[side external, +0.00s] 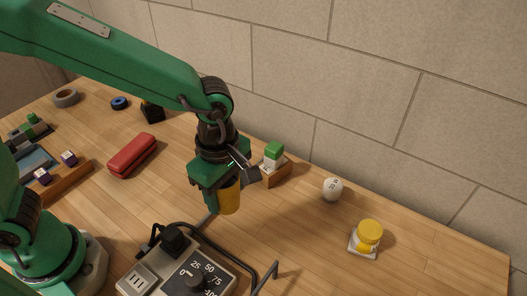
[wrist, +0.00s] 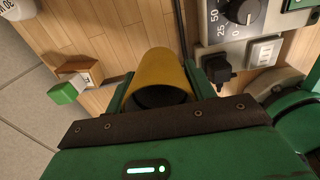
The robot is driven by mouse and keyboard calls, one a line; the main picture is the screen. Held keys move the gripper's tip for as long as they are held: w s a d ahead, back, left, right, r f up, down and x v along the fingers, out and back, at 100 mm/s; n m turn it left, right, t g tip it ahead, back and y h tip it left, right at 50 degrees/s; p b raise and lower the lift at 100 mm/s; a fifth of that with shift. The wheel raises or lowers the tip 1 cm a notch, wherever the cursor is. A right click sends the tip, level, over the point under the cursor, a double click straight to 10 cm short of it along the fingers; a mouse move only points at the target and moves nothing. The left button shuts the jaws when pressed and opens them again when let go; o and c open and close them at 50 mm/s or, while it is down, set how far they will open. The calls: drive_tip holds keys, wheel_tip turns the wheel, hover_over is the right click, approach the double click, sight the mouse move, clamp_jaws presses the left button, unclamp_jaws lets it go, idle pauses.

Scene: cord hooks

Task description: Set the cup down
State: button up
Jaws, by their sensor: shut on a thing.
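The cup is yellow-orange and stands roughly upright in my gripper in the side view (side external: 229,198). In the wrist view the cup (wrist: 158,68) shows its dark open mouth toward the camera. My gripper (side external: 216,189) is shut on the cup, with a green finger on each side of it in the wrist view. The cup's base is just behind the grey control box in the side view. Whether the base touches the wooden table cannot be told.
A grey control box (side external: 147,279) with a dial and black cord stands in front. A red case (side external: 132,155) lies left.

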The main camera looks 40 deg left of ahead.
drive_tip(key=s+d+m, duration=0.4)
drive_tip(key=d, duration=0.6)
drive_tip(key=s+d+m, duration=0.3)
drive_tip(key=d+m, duration=0.2)
drive_tip(key=d, duration=0.5)
drive_tip(key=w+f, duration=0.2)
drive_tip(key=w, duration=0.1)
drive_tip(key=w+a+f, duration=0.1)
drive_tip(key=w+f, duration=0.1)
drive_tip(key=w, duration=0.2)
drive_tip(key=w+a+f, duration=0.1)
drive_tip(key=w+f, duration=0.2)
drive_tip(key=w, duration=0.1)
drive_tip(key=shift+w, duration=0.2)
drive_tip(key=shift+f, duration=2)
drive_tip(key=shift+f, duration=0.15)
drive_tip(key=o, duration=1)
wheel_tip(320, 180, up, 12)
drive_tip(key=shift+r, duration=0.2)
